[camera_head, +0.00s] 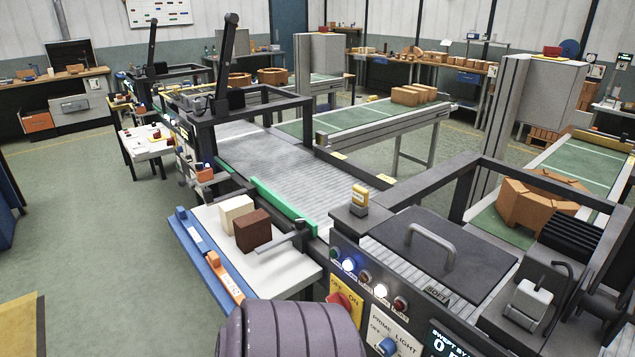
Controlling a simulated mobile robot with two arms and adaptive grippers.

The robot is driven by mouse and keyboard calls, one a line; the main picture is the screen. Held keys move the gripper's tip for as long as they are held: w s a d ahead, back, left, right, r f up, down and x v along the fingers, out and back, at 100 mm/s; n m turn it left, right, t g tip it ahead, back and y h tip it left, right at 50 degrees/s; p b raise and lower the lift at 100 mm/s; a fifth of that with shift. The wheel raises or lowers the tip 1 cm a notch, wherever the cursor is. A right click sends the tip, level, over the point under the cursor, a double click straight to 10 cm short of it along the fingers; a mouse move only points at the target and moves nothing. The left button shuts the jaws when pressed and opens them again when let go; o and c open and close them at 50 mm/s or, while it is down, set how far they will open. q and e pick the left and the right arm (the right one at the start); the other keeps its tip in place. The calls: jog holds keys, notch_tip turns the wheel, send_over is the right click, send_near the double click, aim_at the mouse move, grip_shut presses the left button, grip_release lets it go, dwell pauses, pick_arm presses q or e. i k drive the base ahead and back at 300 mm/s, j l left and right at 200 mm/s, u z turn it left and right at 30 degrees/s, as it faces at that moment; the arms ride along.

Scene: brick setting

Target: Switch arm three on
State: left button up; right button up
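The near control panel (385,310) stands at the lower middle right. It has a yellow plate marked OFF and ON with a red rotary knob (345,303), partly hidden at its lower edge. Beside it a white plate marked PRIME LIGHT carries a blue knob (387,347). A row of round lamps sits above; two white ones (349,265) are lit. I cannot read which way the red knob points, and no number three is legible. Two black upright arms stand on frames farther back, one nearer (226,65) and one farther (152,40). Neither gripper shows.
A ribbed purple-grey shape (290,330) covers the bottom middle, close to the panel. A white side table (275,272) holds a cream block (236,212) and a brown block (253,230). A roller conveyor (285,170) runs behind. Open green floor (95,220) lies left.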

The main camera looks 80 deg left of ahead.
aim_at(340, 299)
jog(key=u, duration=2.3)
jog(key=k+j+z, duration=0.15)
jog(key=j, duration=0.2)
jog(key=i, duration=0.05)
